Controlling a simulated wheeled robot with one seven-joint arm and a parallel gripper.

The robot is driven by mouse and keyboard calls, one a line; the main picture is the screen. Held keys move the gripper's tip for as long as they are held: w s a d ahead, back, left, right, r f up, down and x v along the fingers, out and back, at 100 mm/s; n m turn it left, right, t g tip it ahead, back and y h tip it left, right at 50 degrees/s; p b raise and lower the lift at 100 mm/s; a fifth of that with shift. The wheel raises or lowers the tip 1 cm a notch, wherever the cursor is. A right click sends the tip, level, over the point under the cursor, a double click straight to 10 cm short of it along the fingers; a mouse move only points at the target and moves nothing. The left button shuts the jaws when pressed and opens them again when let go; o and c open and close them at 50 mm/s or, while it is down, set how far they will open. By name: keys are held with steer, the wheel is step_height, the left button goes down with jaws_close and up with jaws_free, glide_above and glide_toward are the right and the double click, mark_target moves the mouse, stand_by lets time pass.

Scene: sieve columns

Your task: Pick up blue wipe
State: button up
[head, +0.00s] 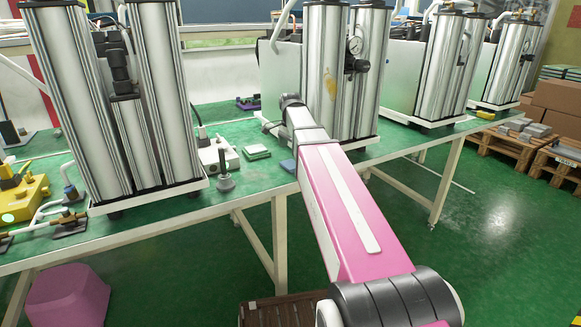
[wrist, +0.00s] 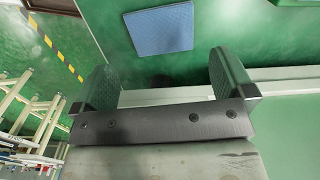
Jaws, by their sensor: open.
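The blue wipe (head: 288,166) is a flat blue square on the green table top, partly hidden behind my arm in the head view. In the wrist view the blue wipe (wrist: 160,30) lies whole at the top centre, beyond my fingertips. My gripper (wrist: 162,75) is open, with its two dark fingers wide apart and nothing between them. The wipe is apart from both fingers. My gripper's fingers are hidden in the head view.
Green pads (head: 256,152) lie just left of the wipe. Tall silver columns (head: 345,70) stand behind it on the table (head: 228,190). A white device (head: 218,154) and a small dark knob-like part (head: 225,180) are further left. The table's pale front edge runs close to my gripper.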

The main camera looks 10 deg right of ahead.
mark_target(291, 164)
steer(key=shift+w+d+f, duration=0.1)
steer(key=shift+f, duration=3.4)
steer(key=c, duration=0.6)
